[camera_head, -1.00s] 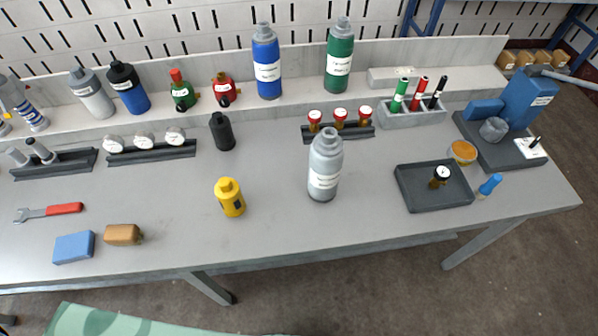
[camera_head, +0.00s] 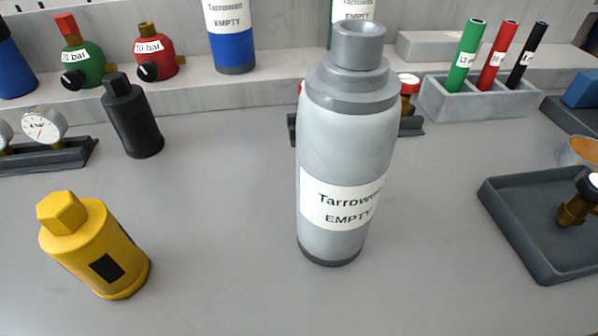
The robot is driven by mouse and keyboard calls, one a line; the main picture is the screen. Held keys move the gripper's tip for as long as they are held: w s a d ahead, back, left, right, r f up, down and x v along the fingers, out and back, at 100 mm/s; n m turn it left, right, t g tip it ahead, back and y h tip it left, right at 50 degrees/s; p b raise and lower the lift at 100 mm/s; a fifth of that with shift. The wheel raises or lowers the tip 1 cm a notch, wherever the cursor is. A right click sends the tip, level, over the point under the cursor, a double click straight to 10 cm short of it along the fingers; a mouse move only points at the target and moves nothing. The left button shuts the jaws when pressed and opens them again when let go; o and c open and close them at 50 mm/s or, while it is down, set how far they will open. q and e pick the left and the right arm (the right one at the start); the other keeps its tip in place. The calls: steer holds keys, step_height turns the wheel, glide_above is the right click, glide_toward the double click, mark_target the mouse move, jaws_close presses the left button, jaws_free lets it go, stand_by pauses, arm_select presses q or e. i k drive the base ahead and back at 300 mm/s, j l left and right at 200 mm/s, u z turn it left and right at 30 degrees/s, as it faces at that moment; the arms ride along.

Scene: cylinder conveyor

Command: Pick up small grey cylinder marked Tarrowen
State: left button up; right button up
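The grey cylinder (camera_head: 345,150) stands upright on the grey workbench (camera_head: 220,200), right of the middle of the head view. It has a light grey body, a darker grey shoulder, cap and base ring. A white label (camera_head: 340,203) on its front reads "Tarrowen EMPTY". Nothing touches it, and its front is unobstructed. Neither of my grippers shows in the view.
A yellow canister (camera_head: 95,245) stands at the left front and a black one (camera_head: 132,115) behind it. A dark tray (camera_head: 520,245) with a brass fitting lies at the right. Bench around the grey cylinder's front is clear.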

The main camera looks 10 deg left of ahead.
mark_target(348, 120)
steer(key=k+j+z, duration=0.1)
steer(key=k+z, duration=0.5)
steer(key=z, duration=0.15)
steer(key=k+z, duration=0.4)
steer(key=i, duration=0.05)
